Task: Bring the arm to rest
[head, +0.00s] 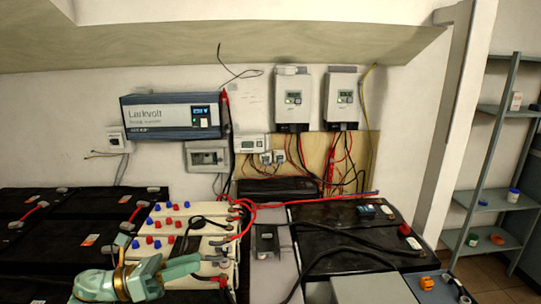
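My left gripper (205,272) is at the lower left of the head view, at the end of a pale green arm with a brass-coloured band. It is in front of the near part of the cream battery block (165,232) with red and blue terminal caps. Whether its fingers are apart or closed is too small and dark to tell. I see nothing clearly held in it. Whether it touches the block cannot be told. My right gripper is not in view.
Black batteries (75,240) fill the left, and another black battery (340,222) with thick cables lies to the right. A grey surface (277,270) lies between. An inverter (175,115) and wired boxes hang on the wall. A shelf rack (490,197) stands far right.

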